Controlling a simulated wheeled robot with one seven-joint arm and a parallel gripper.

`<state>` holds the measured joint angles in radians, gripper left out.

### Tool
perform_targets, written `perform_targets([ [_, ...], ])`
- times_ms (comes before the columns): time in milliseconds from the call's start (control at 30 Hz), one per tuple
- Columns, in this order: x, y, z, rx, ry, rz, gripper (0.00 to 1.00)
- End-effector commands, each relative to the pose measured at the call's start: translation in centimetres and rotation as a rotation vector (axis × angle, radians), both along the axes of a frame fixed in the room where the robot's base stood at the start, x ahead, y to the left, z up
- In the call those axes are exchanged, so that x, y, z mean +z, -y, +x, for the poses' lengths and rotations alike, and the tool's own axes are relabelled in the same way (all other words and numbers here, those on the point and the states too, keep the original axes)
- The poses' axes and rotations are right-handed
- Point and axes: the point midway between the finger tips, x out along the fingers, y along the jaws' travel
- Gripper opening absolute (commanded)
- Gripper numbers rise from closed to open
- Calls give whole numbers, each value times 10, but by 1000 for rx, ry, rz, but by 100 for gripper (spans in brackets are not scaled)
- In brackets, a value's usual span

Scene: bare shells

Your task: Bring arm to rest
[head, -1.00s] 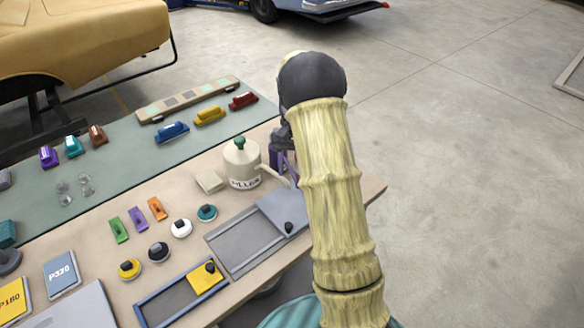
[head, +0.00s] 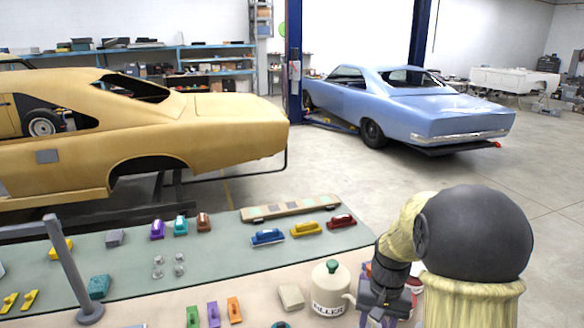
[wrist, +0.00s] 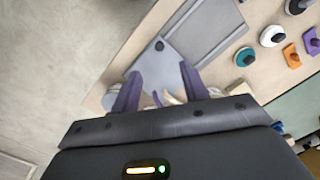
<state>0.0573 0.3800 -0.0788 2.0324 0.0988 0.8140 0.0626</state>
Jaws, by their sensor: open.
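My arm rises at the lower right of the head view, with its dark rounded joint in front. My gripper (head: 384,302) points down over the workbench, just right of the cream filler can (head: 328,294) with a green knob. In the wrist view my gripper (wrist: 158,84) has its two purple fingers spread apart. A pale shape shows between and below the fingers; I cannot tell whether it touches them. No held object is clear. The grey sliding lid (wrist: 163,58) of a tray lies beyond the fingers.
The bench holds a blue block (head: 267,237), a yellow block (head: 306,229), a red block (head: 342,221) and a beige block (head: 291,297). A grey post (head: 72,268) stands at the left. A tan car body (head: 215,125) and a blue car (head: 430,105) stand behind. Open floor lies right.

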Motion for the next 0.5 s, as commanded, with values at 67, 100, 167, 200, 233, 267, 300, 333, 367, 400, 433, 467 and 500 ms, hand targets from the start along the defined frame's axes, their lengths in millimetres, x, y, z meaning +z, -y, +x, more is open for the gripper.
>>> perform_targets([
  [67, 6, -10, -21, 48, 58, -13, 44],
  [100, 8, -13, -31, 70, 86, -20, 44],
  [167, 11, -19, -46, 106, 132, -32, 44],
  [200, 12, -23, -56, 131, 162, -39, 44],
  [233, 13, -26, -64, 150, 184, -43, 44],
  [267, 13, -28, -72, 170, 206, -50, 44],
  [300, 14, -31, -81, 192, 232, -56, 44],
  [333, 14, -33, -88, 206, 250, -59, 44],
  [367, 14, -35, -93, 220, 266, -63, 44],
  [400, 14, -36, -99, 234, 284, -67, 44],
  [433, 14, -38, -103, 244, 294, -69, 44],
  [467, 14, -38, -106, 251, 303, -72, 44],
  [500, 14, -39, -108, 258, 310, -73, 44],
])
